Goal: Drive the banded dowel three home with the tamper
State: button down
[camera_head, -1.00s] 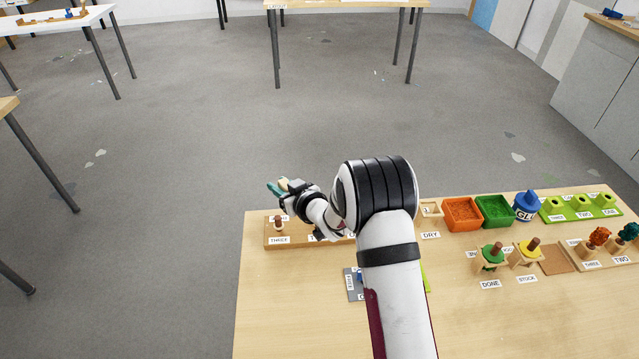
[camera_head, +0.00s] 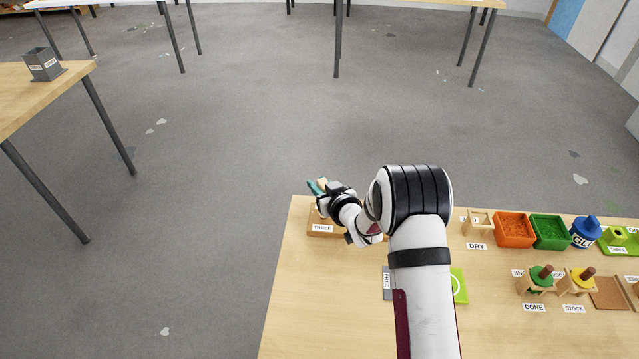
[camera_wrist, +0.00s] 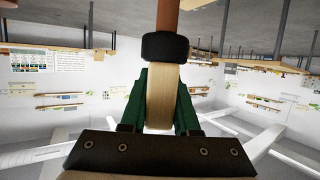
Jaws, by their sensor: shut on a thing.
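My gripper (camera_wrist: 161,82) is shut on the tamper (camera_wrist: 160,105), its teal-green fingers on either side of the pale wooden body. The tamper's black collar-like end (camera_wrist: 166,46) sticks out past the fingertips. A brown rod (camera_wrist: 168,16) lines up with that end and runs out of the wrist view; it looks like the dowel, but I cannot tell how firmly they touch. In the head view my gripper (camera_head: 318,188) and the pale tamper top are above the left end of the wooden block (camera_head: 311,229), at its THREE label (camera_head: 322,228). My arm hides most of the block.
An orange bin (camera_head: 514,230), a green bin (camera_head: 551,232) and a blue glue pot (camera_head: 585,233) stand to the right. Stands marked DONE (camera_head: 534,307) and STOCK (camera_head: 573,308) hold ringed dowels. The table's front left (camera_head: 320,315) is clear.

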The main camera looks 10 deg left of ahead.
jog(key=shift+f, duration=0.8)
dwell(0.8)
jog(key=shift+r, duration=0.1)
notch_tip(320, 180, up, 4)
jog(key=shift+r, duration=0.2)
dwell(0.3)
jog(key=shift+d, duration=0.1)
